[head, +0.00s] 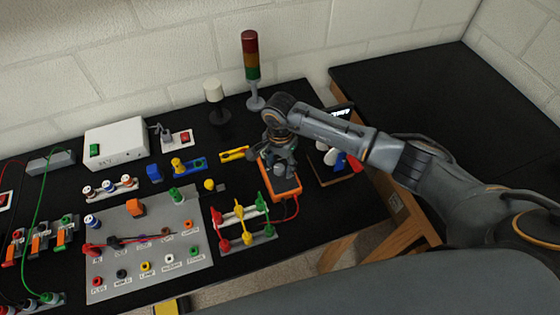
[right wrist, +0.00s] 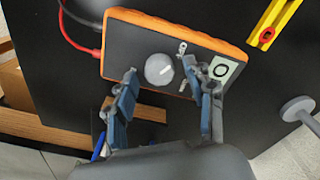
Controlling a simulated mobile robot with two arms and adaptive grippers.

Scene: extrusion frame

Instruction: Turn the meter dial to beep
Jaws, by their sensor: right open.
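The meter (head: 291,190) is a black box with an orange rim on the black table. In the right wrist view its face shows a round grey dial (right wrist: 159,70) and a pale display (right wrist: 222,71) with a dark 0-like mark. A small light mark sits beside the dial, too small to read. My right gripper (head: 279,172) is above the meter, partly covering it in the head view. In the right wrist view its blue-grey fingers (right wrist: 160,80) are apart, one on each side of the dial. Contact with the dial cannot be told. My left gripper is not in view.
A red lead (right wrist: 82,48) and a black lead run from the meter's end. A rack with red, yellow and green posts (head: 243,222) stands just left of it. A yellow bar (head: 235,153) lies behind. A signal tower (head: 252,70) stands at the back.

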